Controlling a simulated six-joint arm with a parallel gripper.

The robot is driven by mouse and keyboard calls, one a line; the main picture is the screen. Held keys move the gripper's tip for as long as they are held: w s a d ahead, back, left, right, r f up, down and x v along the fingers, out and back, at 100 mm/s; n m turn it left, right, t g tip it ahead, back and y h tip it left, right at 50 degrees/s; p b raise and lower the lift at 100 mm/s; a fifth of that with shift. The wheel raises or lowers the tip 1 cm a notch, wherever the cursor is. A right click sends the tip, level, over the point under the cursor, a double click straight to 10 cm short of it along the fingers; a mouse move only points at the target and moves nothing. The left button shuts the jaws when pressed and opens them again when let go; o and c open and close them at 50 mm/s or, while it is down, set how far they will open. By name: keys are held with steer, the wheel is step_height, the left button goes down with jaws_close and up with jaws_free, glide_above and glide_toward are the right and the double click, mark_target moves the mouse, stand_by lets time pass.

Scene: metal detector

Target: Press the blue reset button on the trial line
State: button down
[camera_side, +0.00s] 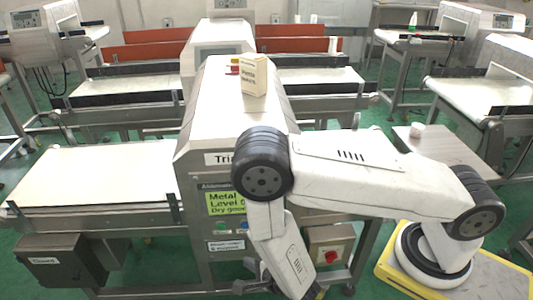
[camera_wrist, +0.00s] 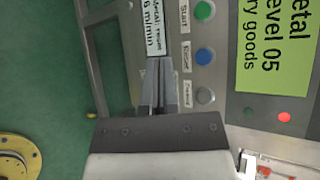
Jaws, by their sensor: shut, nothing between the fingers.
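The blue reset button (camera_wrist: 204,56) is round and sits on the grey panel of the trial line, beside a "Reset" label. My gripper (camera_wrist: 159,62) shows in the wrist view with its two dark fingers together and nothing between them. The fingertips lie left of the blue button in the picture, apart from it, over the panel's edge and a white label. In the side view the trial line's machine (camera_side: 205,125) stands at the centre, and my arm hides part of its front.
A green button (camera_wrist: 203,10) and a grey button (camera_wrist: 205,96) flank the blue one. A red light (camera_wrist: 284,117) and a yellow-green sign (camera_wrist: 275,45) are farther right. A cream box (camera_side: 254,76) stands on the machine.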

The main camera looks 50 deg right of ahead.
steer(key=shift+w+d, duration=0.1)
steer(key=w+d, duration=0.6)
stand_by(0.6)
steer(key=shift+w+d, duration=0.1)
stand_by(2.0)
steer(key=shift+w+d, duration=0.15)
steer(key=shift+d, duration=0.05)
steer(key=shift+w+d, duration=0.25)
steer(key=shift+w, duration=0.05)
stand_by(1.1)
steer(key=shift+s+a, duration=0.1)
stand_by(0.3)
steer(key=shift+s+a, duration=0.45)
steer(key=shift+s, duration=0.05)
steer(key=shift+a, duration=0.1)
steer(key=shift+s+a, duration=1.7)
steer(key=shift+s, duration=0.1)
